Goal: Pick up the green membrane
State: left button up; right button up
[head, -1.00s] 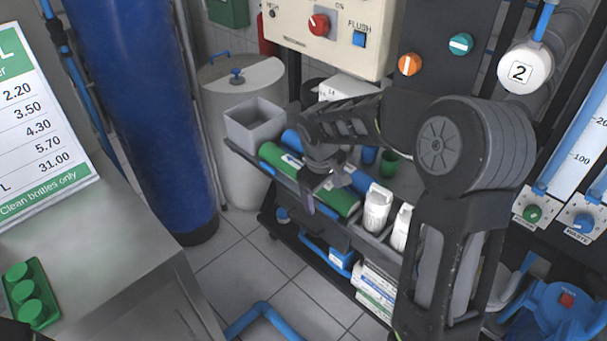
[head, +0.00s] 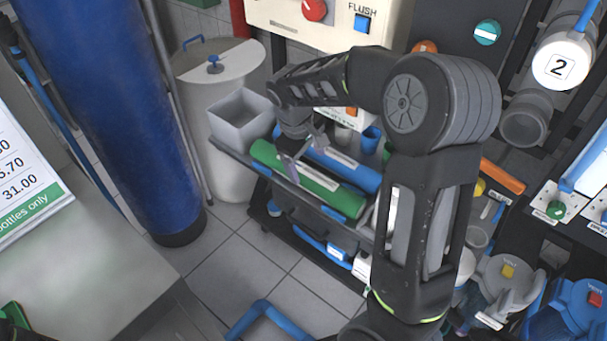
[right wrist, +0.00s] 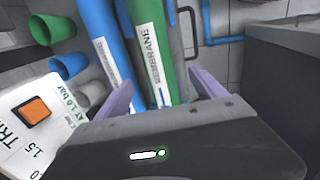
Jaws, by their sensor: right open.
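The green membrane (head: 310,186) is a long green tube with a white label. It lies along the front of the cart's top shelf, beside a blue membrane (head: 345,172). My right gripper (head: 291,165) is open over the green membrane, nearer its left end. In the right wrist view, the green membrane (right wrist: 152,45) runs between the two purple fingers of the right gripper (right wrist: 164,88), and the blue membrane (right wrist: 98,30) lies to its left. I cannot tell whether the fingers touch it.
A grey bin (head: 240,118) stands at the shelf's left end. Blue and green cups (head: 371,139) stand behind the membranes. A control box (head: 335,22) hangs above the cart. A tall blue cylinder (head: 118,110) and a steel counter (head: 80,265) are at left, with open floor between counter and cart.

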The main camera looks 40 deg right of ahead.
aim_at(310, 174)
jog(key=shift+x, duration=1.3)
jog(key=shift+f, duration=0.1)
jog(key=x, duration=0.5)
jog(key=shift+w+d+p, duration=0.1)
jog(key=shift+w+p, duration=0.05)
jog(key=shift+p, duration=0.25)
jog(key=shift+c, duration=0.3)
jog(key=c, duration=1.6)
jog(key=shift+o, duration=0.2)
